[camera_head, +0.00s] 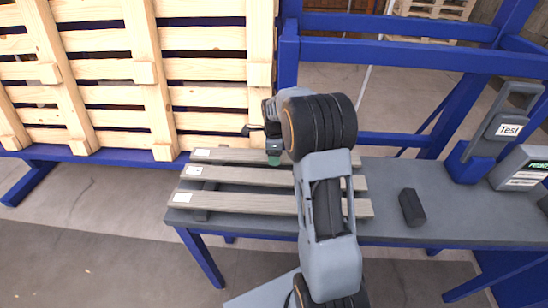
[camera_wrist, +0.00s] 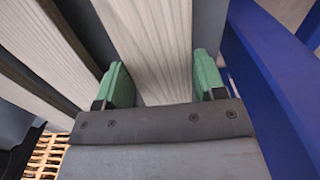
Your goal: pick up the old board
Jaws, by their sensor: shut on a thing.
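Three weathered grey boards with white labels lie side by side on the dark grey table (camera_head: 388,176): a rear board (camera_head: 230,156), a middle board (camera_head: 245,175) and a front board (camera_head: 240,202). My gripper (camera_head: 273,159) is at the rear board, and my arm hides part of all three. In the wrist view my gripper (camera_wrist: 160,82) has its green fingers on both long sides of the rear board (camera_wrist: 150,45), shut on it. I cannot tell whether this board is raised off its support.
A pale wooden pallet (camera_head: 150,70) stands upright behind the table at left, against a blue frame (camera_head: 400,52). On the table's right are a black block (camera_head: 412,207), a grey device marked "Test" (camera_head: 508,128) and a grey box (camera_head: 522,170).

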